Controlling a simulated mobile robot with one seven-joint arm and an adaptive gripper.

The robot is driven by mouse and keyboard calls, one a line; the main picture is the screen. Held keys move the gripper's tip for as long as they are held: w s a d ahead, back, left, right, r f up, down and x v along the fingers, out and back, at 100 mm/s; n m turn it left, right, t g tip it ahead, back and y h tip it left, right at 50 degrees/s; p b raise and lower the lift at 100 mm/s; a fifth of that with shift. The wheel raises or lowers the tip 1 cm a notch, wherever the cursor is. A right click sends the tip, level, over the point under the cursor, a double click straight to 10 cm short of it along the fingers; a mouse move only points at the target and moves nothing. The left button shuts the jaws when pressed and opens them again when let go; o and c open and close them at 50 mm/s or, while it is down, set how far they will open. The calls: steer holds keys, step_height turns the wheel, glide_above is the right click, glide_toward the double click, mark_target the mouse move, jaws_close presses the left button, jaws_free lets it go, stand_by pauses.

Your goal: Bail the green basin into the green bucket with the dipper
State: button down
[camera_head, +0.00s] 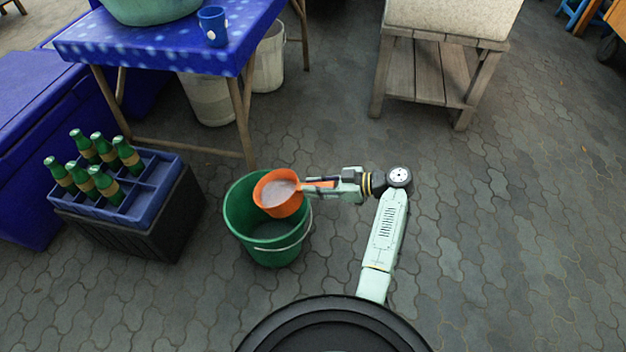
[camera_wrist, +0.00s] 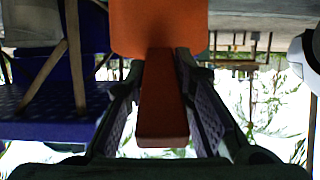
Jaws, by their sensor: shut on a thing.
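An orange dipper (camera_head: 278,205) with pale, cloudy liquid in it is held over the green bucket (camera_head: 236,222). My gripper (camera_head: 318,187) is shut on its handle, to the right of the cup. The dipper looks roughly level, above the back part of the bucket's mouth. The bucket stands on the paving with its wire handle down, and greyish contents show low inside. The green basin (camera_head: 150,8) is on the blue table at the top left, cut off by the picture edge. In the wrist view the orange handle (camera_wrist: 162,100) lies between both fingers.
A blue spotted table (camera_head: 150,50) holds a blue mug (camera_head: 212,26). White buckets (camera_head: 268,62) stand beneath it. A crate of green bottles (camera_head: 125,195) stands left of the green bucket. A wooden stand (camera_head: 428,68) is at the back. Paving on the right is clear.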

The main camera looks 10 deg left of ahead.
steer(key=r+p, duration=0.1)
steer(key=r+h+p, duration=0.1)
steer(key=p, duration=0.1)
steer(key=shift+d+r+h+p, duration=0.2)
steer(key=shift+r+h+p, duration=0.1)
steer(key=a+r+h+p, duration=0.3)
steer(key=r+h+p, duration=0.1)
steer(key=p, duration=0.5)
steer(key=shift+a+r, duration=0.15)
steer(key=shift+a, duration=0.25)
steer(key=a+r+h+p, duration=0.4)
steer(key=a+h+p, duration=0.2)
steer(key=a, duration=0.5)
steer(key=shift+w+a+g+h, duration=0.3)
steer(key=shift+a+h, duration=0.05)
steer(key=shift+h, duration=0.75)
steer(key=shift+f, duration=0.1)
